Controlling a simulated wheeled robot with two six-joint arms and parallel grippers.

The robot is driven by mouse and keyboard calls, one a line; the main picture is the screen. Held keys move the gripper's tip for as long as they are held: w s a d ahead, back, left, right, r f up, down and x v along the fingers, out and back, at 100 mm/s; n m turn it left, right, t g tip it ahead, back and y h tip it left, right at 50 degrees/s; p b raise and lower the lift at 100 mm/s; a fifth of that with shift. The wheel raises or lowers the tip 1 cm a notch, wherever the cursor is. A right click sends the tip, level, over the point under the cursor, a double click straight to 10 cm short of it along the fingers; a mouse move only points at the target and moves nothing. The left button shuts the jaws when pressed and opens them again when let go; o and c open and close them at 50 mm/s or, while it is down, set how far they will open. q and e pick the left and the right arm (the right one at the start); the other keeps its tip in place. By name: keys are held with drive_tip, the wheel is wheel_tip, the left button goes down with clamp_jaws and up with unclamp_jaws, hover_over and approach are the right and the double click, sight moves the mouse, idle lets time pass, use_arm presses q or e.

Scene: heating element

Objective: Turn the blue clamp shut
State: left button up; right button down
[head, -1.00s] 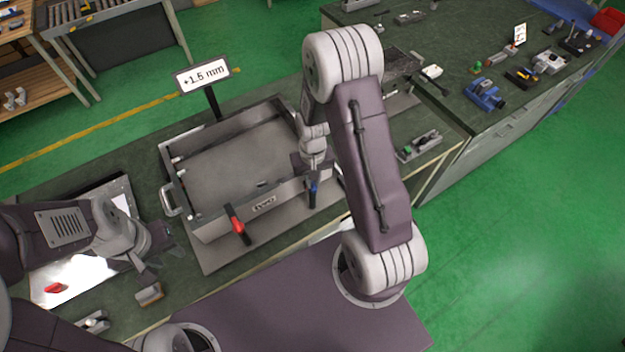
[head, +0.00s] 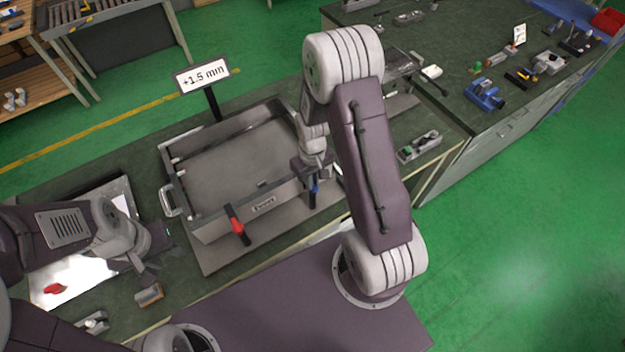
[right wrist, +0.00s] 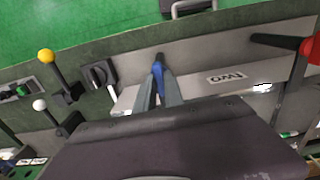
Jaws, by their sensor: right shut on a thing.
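The blue clamp (head: 314,188) is on the front wall of the grey metal box, right of its name plate. My right gripper (head: 313,178) is over it from above and hides part of it. In the right wrist view, the blue clamp (right wrist: 158,70) shows between the two fingers, and the gripper (right wrist: 158,88) is shut on it. The clamp's exact angle is hard to tell. My left gripper (head: 150,272) is at the left, above the bench and away from the clamp; its fingers are too small and dark to read.
The metal box (head: 205,232) has a red-handled clamp (head: 237,226) on its front wall. A sign reading +1.5 mm (head: 202,76) stands behind it. A small block (head: 149,294) lies below my left gripper. A tray with a green part (head: 419,146) lies to the right.

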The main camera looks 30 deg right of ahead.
drive_tip(key=shift+w+r, duration=0.15)
drive_tip(key=shift+w, duration=0.1)
drive_tip(key=c, duration=1.6)
unclamp_jaws()
drive_tip(key=shift+o, duration=0.8)
drive_tip(key=shift+s, duration=0.15)
drive_tip(key=shift+r, duration=0.35)
wheel_tip(320, 180, up, 8)
drive_tip(key=b, duration=0.1)
drive_tip(key=shift+r+b, duration=0.15)
drive_tip(key=shift+b, duration=0.2)
